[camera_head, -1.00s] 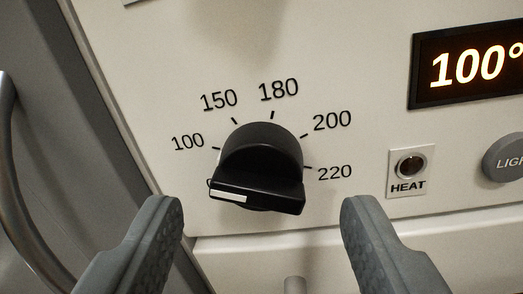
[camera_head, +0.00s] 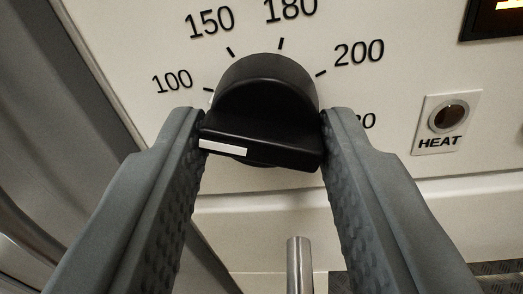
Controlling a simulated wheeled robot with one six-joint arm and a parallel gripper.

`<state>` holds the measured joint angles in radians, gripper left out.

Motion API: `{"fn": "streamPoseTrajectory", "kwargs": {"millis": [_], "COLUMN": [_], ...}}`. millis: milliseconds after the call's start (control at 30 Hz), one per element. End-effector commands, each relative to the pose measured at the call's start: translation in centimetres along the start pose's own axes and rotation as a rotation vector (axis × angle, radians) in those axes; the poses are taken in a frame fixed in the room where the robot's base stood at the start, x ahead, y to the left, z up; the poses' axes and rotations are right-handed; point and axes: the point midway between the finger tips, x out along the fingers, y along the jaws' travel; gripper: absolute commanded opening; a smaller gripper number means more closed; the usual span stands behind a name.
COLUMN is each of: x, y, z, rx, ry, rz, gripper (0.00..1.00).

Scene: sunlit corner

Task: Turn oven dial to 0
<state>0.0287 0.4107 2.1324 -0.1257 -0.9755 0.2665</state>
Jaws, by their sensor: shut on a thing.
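The black oven dial (camera_head: 265,95) is on the cream panel in the middle of the camera view. Its grip bar lies nearly level, tilted slightly down to the right, and the white mark on the bar is at its left end, below the 100 label. Labels 100, 150, 180 and 200 show around it; 220 is partly hidden by my right finger. My gripper (camera_head: 262,135) is shut on the dial, with one grey finger at each end of the grip bar.
A HEAT lamp (camera_head: 449,116) sits on the panel to the right, unlit. A dark display (camera_head: 492,20) is cut off at the upper right corner. A metal bar (camera_head: 300,264) stands below the dial. Grey surfaces lie along the left side.

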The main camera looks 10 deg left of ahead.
Motion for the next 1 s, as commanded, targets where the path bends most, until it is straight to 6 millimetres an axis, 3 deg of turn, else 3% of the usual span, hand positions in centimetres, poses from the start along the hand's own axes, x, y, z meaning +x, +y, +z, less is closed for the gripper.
{"fn": "streamPoseTrajectory", "kwargs": {"millis": [267,1000], "x": [-0.02,-0.03], "y": [0.13,0.24], "z": [-0.01,-0.26], "rx": [-0.103,-0.668], "ry": [-0.009,-0.049], "rz": [0.003,0.012], "gripper": [0.14,0.14]}}
